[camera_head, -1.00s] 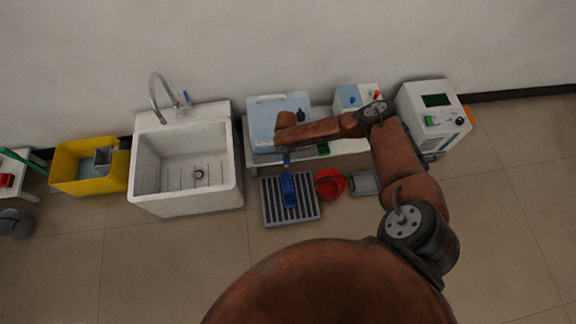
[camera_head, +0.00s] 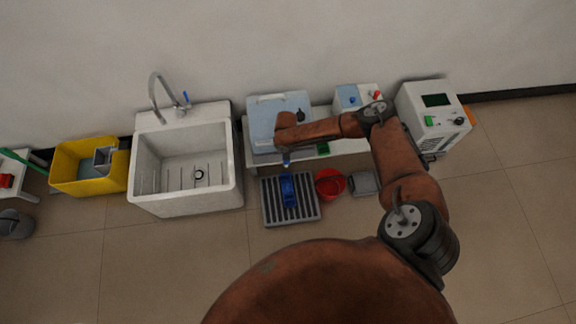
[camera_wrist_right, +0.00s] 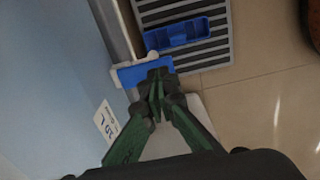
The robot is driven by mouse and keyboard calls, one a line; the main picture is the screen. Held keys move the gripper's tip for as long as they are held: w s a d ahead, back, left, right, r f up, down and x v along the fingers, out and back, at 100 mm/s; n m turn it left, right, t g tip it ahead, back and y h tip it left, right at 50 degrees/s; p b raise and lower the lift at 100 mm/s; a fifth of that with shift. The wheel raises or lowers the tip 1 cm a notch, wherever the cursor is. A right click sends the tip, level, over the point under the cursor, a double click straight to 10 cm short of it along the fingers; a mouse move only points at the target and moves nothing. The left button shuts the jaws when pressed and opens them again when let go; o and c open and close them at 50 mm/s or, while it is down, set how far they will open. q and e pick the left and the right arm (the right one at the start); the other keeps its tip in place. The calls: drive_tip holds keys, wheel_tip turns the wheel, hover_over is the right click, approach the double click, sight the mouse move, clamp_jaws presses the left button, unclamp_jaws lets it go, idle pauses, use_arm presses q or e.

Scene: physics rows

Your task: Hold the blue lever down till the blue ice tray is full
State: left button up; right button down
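The blue lever (camera_wrist_right: 143,75) is on the front of a pale blue dispenser (camera_head: 265,115); its end also shows in the head view (camera_head: 286,158). My right gripper (camera_wrist_right: 159,79) has its dark fingertips together at the lever's edge, seeming to touch it. I cannot tell how far the lever is pressed. The blue ice tray (camera_head: 289,189) lies on a slatted grey grate (camera_head: 311,211) below the lever. In the right wrist view the tray (camera_wrist_right: 178,33) shows divided compartments; its water level cannot be told. My left gripper is out of view.
A red bucket (camera_head: 330,184) and a grey tray (camera_head: 363,183) stand right of the grate. A white sink (camera_head: 185,203) is at its left, with a yellow bin (camera_head: 75,182) farther left. A white machine (camera_head: 432,116) stands at the right. The floor in front is clear.

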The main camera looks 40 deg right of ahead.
drive_tip(key=shift+f+b, duration=0.3)
drive_tip(key=shift+f, duration=0.35)
drive_tip(key=shift+f, duration=0.25)
drive_tip(key=shift+f+b, duration=0.5)
drive_tip(key=shift+f, duration=0.2)
idle(6.4)
